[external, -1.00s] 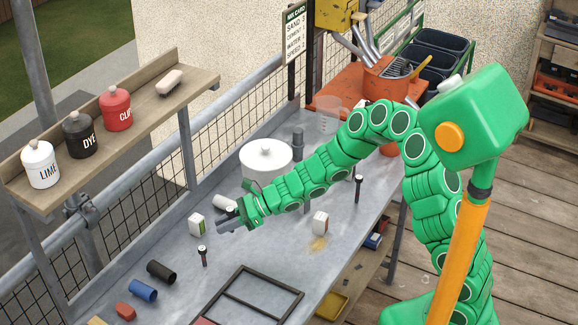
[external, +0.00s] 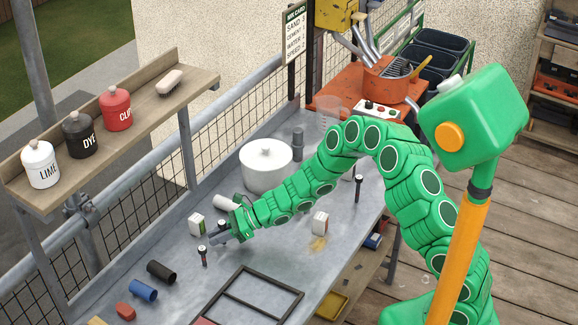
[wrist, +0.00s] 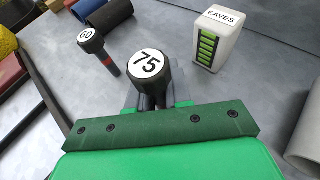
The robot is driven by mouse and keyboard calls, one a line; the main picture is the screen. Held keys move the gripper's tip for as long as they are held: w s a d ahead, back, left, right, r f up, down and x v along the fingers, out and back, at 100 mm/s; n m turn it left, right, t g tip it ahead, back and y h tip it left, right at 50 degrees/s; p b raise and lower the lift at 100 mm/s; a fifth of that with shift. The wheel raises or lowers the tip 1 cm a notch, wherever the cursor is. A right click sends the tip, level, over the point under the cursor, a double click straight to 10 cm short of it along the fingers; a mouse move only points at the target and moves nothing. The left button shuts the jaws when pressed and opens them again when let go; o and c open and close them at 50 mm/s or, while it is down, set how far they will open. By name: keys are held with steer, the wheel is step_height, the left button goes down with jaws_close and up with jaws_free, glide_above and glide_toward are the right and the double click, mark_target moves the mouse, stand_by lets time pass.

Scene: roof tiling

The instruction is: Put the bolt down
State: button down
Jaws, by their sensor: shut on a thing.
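My gripper (external: 216,239) is shut on a dark bolt whose round white head reads 75 (wrist: 148,64). In the wrist view this bolt sits between the grey fingers (wrist: 156,97), its head toward the camera and its shaft mostly hidden. Whether its lower end touches the bench cannot be told. A second dark bolt (external: 203,256), with a white top and a red band, stands upright close by; in the wrist view it (wrist: 98,52) is just left of the held bolt, apart from it.
A white EAVES box (wrist: 215,40) stands right of the held bolt. A white cylinder (external: 224,202) lies behind my gripper. Dark and blue tubes (external: 143,290) lie at the front left, and a dark frame (external: 254,293) lies on the grey bench (external: 180,250). A white pot (external: 266,170) is farther back.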

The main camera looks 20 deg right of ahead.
steer(key=shift+f, duration=0.3)
steer(key=c, duration=1.1)
jaws_free()
steer(key=shift+o, duration=0.2)
steer(key=shift+r, duration=0.1)
steer(key=shift+d+r, duration=0.25)
steer(key=shift+d, duration=0.2)
steer(key=v, duration=1.1)
